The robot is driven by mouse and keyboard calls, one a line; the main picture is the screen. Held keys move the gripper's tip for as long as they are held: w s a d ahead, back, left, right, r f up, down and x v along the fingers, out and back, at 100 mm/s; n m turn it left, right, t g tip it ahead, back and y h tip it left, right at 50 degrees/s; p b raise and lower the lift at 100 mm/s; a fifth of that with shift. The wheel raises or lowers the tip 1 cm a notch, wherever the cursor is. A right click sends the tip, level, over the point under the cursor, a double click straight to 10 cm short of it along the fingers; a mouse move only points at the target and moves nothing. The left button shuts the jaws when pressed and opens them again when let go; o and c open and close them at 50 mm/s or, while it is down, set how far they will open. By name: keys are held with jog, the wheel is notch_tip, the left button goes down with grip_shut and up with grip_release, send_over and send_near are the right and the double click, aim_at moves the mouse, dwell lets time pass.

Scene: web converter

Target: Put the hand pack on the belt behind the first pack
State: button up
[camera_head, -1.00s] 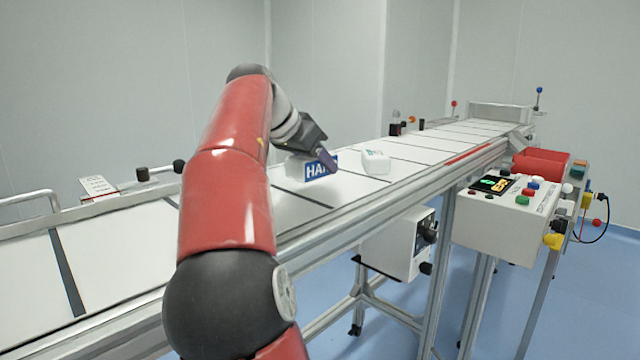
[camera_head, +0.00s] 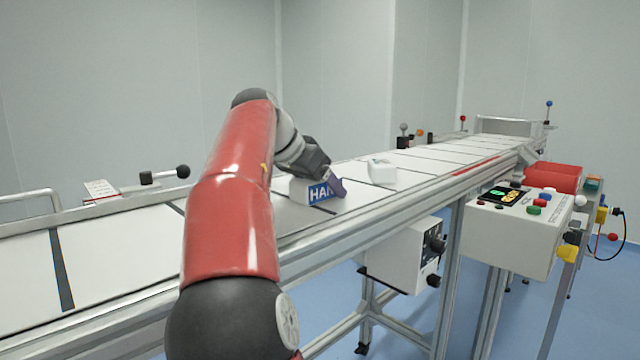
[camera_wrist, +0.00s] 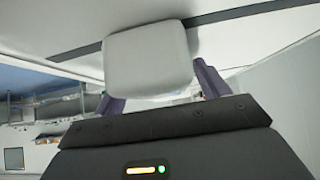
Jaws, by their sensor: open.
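The hand pack (camera_head: 320,193), a white box with a blue label, appears to rest upright on the belt (camera_head: 150,233). The first pack (camera_head: 381,172), a smaller-looking white block, sits farther along the belt to the right, with a gap between them. My gripper (camera_head: 335,184) is open at the hand pack. In the wrist view, the white face of the hand pack (camera_wrist: 147,58) lies just past and between the two purple fingers. Whether either finger still touches it, I cannot tell.
The near metal rail (camera_head: 440,184) runs along the belt. A control box (camera_head: 515,225) with buttons and a red bin (camera_head: 552,177) stand at the right. A black-knobbed lever (camera_head: 165,175) is at the far left edge. The belt beyond the first pack is clear.

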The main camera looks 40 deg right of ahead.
jog(key=shift+a+r, duration=0.2)
jog(key=shift+r, duration=0.15)
jog(key=p+v, duration=0.2)
jog(key=v, duration=0.9)
jog(key=shift+a+p, duration=0.15)
jog(key=shift+p, duration=0.15)
jog(key=shift+s, duration=0.15)
